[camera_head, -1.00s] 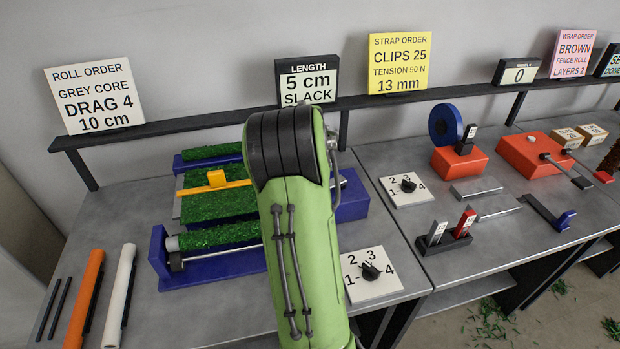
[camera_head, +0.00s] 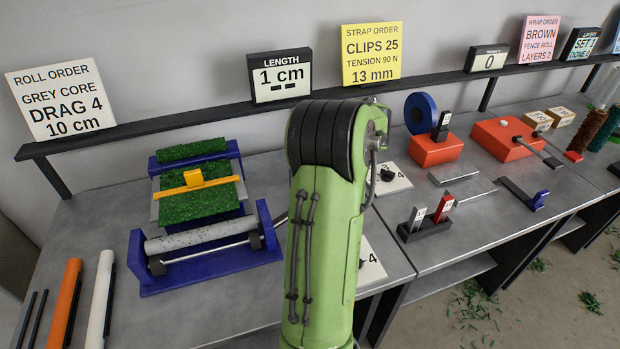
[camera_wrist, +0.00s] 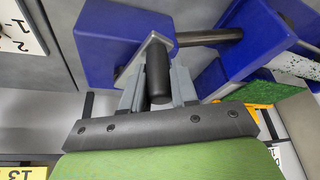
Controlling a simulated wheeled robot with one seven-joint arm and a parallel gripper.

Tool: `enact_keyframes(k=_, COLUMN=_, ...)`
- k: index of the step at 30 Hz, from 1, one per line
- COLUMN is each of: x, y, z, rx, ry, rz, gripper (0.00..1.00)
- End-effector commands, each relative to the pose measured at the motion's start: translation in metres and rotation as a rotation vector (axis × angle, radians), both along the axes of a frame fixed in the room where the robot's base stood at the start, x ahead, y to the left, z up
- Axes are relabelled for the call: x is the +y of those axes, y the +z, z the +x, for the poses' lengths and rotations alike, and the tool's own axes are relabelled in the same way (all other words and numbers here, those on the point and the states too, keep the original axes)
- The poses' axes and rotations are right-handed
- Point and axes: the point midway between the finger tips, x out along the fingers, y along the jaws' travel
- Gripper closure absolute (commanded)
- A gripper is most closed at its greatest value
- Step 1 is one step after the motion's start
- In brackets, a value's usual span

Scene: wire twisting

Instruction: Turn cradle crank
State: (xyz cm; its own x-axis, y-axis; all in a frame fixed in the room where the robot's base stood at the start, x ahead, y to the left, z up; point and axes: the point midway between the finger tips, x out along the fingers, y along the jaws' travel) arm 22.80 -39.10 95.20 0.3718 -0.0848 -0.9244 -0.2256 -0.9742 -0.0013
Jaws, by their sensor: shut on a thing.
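The blue cradle (camera_head: 190,283) stands on the left bench and carries a grey speckled core (camera_head: 200,236) that looks bare. Behind it a green turf sheet (camera_head: 200,205) lies under a yellow bar with a knob (camera_head: 194,178). The crank's dark upright handle (camera_wrist: 158,75) shows in the wrist view, beside the blue crank housing (camera_wrist: 105,45). My gripper (camera_wrist: 157,88) is shut on this handle, one finger on each side. In the head view my green arm hides the gripper and crank. The length display (camera_head: 280,76) reads 1 cm.
A roll order sign (camera_head: 60,98) reads grey core, drag 4, 10 cm. A dial plate (camera_head: 372,262) is partly behind my arm. Orange (camera_head: 64,305) and white (camera_head: 101,300) rods lie at the left front. The right bench holds orange blocks (camera_head: 436,150) and clips.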

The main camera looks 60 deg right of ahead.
Motion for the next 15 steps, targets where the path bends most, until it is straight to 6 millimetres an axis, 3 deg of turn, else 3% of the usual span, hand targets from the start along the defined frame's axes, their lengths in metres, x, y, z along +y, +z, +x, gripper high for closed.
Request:
enact_keyframes(k=10, x=-0.016, y=0.005, z=-0.016, rx=-0.005, ry=0.260, rz=-0.013, gripper=1.00)
enact_keyframes(k=15, x=-0.020, y=0.005, z=-0.020, rx=-0.006, ry=0.270, rz=-0.011, gripper=1.00)
